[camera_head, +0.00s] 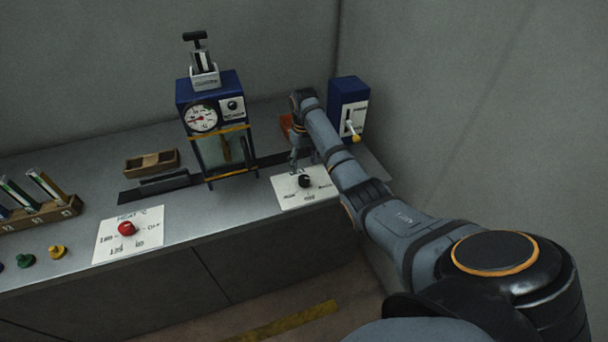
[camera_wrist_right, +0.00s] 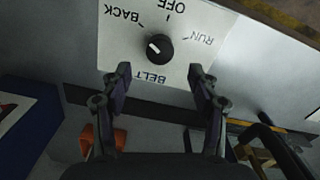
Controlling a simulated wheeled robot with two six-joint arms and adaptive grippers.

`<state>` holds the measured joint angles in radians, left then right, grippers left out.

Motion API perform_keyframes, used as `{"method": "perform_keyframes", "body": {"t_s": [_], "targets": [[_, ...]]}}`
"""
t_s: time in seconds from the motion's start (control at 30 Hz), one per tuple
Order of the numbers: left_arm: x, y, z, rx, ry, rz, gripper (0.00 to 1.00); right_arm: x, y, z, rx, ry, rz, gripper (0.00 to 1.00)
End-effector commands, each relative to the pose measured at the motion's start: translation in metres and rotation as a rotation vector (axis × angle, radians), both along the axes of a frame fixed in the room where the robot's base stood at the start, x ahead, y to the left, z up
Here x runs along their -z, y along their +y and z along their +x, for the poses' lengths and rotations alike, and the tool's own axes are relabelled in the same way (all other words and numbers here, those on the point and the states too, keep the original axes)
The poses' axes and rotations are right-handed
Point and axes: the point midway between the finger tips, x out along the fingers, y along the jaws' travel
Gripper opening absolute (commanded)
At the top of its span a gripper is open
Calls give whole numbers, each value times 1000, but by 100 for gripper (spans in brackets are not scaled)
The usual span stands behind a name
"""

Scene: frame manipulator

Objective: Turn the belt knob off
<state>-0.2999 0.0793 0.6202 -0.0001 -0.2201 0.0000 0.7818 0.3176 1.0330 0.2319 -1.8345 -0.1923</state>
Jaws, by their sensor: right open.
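The belt knob (camera_head: 305,181) is a black round knob on a white plate (camera_head: 288,197) at the right end of the bench. In the right wrist view the knob (camera_wrist_right: 160,48) appears with the labels OFF, RUN, BACK and BELT around it. Its white mark lies on its left side in that view, pointing towards the BACK side. My right gripper (camera_wrist_right: 160,80) is open and empty, its two fingers apart and short of the knob in that view. In the head view the right gripper (camera_head: 297,162) hangs just behind the knob. My left gripper is not in view.
A blue-framed machine with a gauge (camera_head: 202,118) stands left of the plate. A blue box with a yellow-tipped lever (camera_head: 350,95) stands behind the right arm, by the wall. A red heat knob (camera_head: 126,228) and a wooden vial rack (camera_head: 40,214) are further left.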

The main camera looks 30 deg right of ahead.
Motion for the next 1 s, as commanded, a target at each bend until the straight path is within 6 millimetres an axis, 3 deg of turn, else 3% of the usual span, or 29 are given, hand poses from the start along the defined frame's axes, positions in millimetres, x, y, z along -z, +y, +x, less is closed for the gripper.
{"method": "perform_keyframes", "body": {"t_s": [0.1,0.3,0.67,1.0], "targets": [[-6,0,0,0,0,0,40,25,0,-1,0,4,1,61],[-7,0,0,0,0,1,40,56,1,-1,0,1,0,61],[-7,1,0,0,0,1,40,65,0,0,0,-1,-1,61],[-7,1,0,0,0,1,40,64,0,0,0,-1,-1,16]]}}
